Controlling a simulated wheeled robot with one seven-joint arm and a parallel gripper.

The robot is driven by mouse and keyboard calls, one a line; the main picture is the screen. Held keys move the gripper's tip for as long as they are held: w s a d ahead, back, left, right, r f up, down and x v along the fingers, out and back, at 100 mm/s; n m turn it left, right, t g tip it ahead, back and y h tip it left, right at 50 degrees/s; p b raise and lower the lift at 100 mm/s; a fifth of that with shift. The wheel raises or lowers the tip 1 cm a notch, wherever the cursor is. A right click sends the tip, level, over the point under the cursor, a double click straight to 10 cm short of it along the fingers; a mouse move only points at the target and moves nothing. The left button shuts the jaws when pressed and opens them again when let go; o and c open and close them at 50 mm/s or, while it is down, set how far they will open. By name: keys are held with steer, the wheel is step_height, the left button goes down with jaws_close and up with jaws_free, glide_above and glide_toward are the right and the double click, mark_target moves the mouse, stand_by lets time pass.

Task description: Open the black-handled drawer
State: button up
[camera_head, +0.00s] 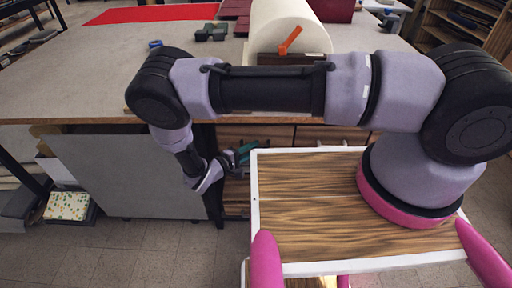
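Wooden drawer fronts (283,134) sit under the front edge of the large workbench (100,90). Small light handles show faintly along their lower edges. I cannot make out a black handle on any of them. My gripper (237,157) is low in front of the drawer column, at its left side, beside a dark upright of the bench. Dark and teal parts show at its tip. They are too small to tell whether the fingers are open or shut, or whether they touch a handle. My wood-topped body hides the lower drawers on the right.
A grey panel (130,175) stands under the bench on the left. A box with a patterned top (68,206) is on the floor at far left. A white roll (285,25), an orange-handled tool (290,40) and a red mat (150,13) are on the bench. Tiled floor is clear at front left.

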steer(key=shift+x, duration=0.95)
jaws_close()
steer(key=shift+s, duration=0.1)
stand_by(0.7)
